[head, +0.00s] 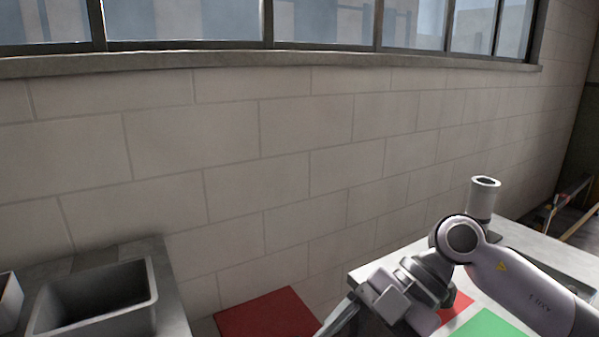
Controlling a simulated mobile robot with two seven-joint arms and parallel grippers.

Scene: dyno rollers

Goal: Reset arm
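My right arm comes in from the right edge over a light table (362,272). Its gripper (343,322) points down and left at the bottom edge of the head view. The fingertips are partly cut off by the frame, so I cannot tell whether it is open or shut, or whether it holds anything. My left gripper is not in view. A grey upright cylinder (482,204) with a dark hollow top shows just behind my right arm; its foot is partly hidden.
A red panel (266,313) lies left of the gripper. Green (488,322) and red (455,304) patches lie on the table under my arm. An empty-looking grey bin (152,282) is at lower left. A block wall (250,170) with windows stands behind.

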